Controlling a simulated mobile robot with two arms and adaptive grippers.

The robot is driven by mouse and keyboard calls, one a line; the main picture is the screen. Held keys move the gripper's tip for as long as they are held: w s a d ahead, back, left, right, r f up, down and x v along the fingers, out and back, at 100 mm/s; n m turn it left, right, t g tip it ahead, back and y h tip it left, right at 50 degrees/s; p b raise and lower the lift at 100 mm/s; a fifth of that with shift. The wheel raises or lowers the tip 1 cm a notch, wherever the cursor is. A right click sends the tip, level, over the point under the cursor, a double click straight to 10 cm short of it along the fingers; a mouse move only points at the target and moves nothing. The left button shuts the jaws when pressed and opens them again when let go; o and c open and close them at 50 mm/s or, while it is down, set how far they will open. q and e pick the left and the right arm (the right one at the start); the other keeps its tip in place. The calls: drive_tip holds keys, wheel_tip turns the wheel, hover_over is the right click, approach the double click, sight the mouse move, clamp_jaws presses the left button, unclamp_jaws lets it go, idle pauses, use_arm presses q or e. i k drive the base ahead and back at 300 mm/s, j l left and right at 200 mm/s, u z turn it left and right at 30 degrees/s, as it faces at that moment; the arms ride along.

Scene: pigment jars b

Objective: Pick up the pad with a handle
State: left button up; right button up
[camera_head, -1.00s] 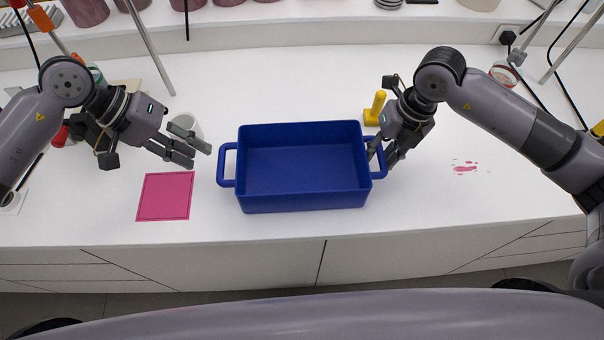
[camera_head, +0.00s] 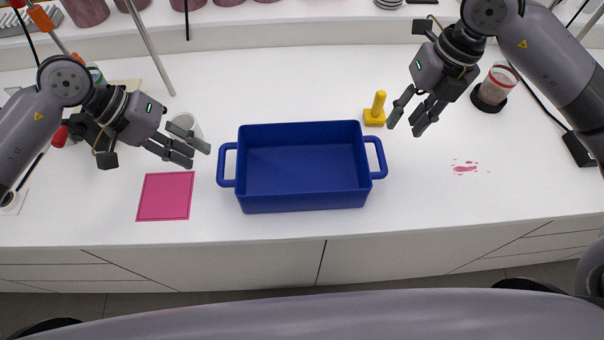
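The pad with a handle (camera_head: 375,110) is yellow, with a square base and an upright post. It stands on the white counter, just behind the right end of the blue tray. My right gripper (camera_head: 404,120) is open and empty, to the right of the pad and apart from it, fingers pointing down and left.
The blue tray (camera_head: 305,206) with two side handles sits empty mid-counter. A pink square (camera_head: 165,196) lies at left. The white cup (camera_head: 186,124) stands behind my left gripper. A pink splatter (camera_head: 465,168) marks the right. A red-rimmed jar (camera_head: 499,82) stands on a dark base at back right.

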sight(375, 116)
drive_tip(key=k, duration=1.5)
